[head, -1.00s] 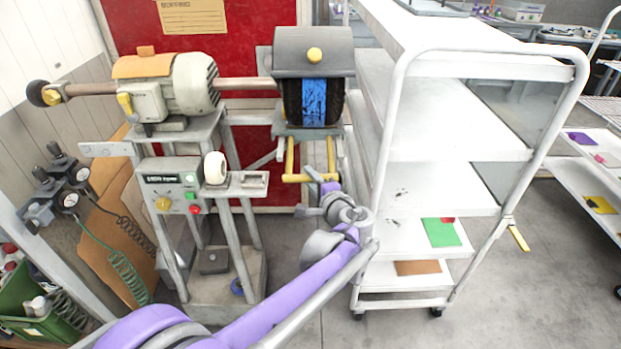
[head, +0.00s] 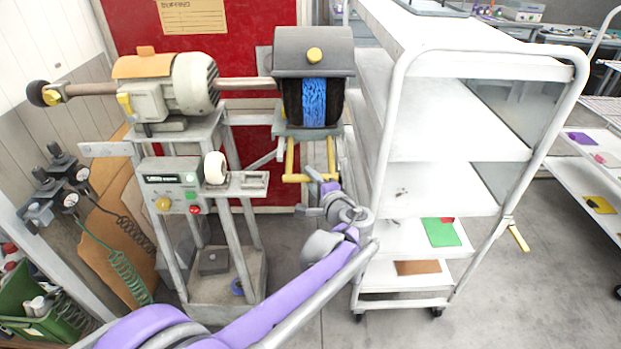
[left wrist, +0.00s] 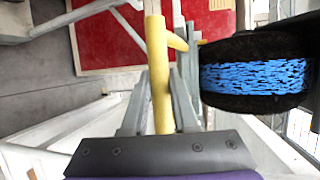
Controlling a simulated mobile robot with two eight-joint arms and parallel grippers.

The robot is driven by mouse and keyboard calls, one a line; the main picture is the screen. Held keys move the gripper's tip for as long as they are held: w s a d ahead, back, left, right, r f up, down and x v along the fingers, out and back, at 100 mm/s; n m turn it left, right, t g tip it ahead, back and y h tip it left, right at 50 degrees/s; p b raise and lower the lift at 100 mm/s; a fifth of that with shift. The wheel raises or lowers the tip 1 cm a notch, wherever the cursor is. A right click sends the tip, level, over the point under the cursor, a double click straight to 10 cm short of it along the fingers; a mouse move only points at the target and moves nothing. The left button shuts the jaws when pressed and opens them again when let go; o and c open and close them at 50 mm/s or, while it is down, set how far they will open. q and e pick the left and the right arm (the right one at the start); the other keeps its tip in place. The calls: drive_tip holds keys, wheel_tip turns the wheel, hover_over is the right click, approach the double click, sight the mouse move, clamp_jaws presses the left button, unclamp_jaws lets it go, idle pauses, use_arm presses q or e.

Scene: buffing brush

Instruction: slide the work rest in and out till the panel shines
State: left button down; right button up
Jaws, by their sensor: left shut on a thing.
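The buffing machine has a black brush wheel with a blue band (head: 313,98) under a grey hood (head: 313,52). The work rest's yellow frame (head: 289,160) hangs below the wheel, under a grey plate (head: 307,131). My left gripper (head: 328,188) is at the frame's front. In the left wrist view, its grey fingers (left wrist: 159,95) are shut on the yellow bar (left wrist: 157,45), one on each side. The blue-banded wheel (left wrist: 255,78) is right of the bar there, apart from the fingers. I cannot make out a panel on the rest. My right gripper is out of view.
A white shelf cart (head: 440,190) stands close to the right of my left arm. The motor (head: 165,90) and control box with buttons (head: 170,190) are to the left. A red board (head: 240,30) is behind. Floor is clear at right front.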

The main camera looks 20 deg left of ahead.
use_arm(q)
drive_tip(key=s+d+p, duration=0.1)
drive_tip(key=s+d, duration=0.3)
drive_tip(key=s, duration=0.9)
drive_tip(key=s+d+p, duration=0.2)
drive_tip(key=s+d, duration=0.2)
drive_tip(key=s, duration=1)
drive_tip(key=shift+s, duration=0.3)
drive_tip(key=c, duration=0.7)
unclamp_jaws()
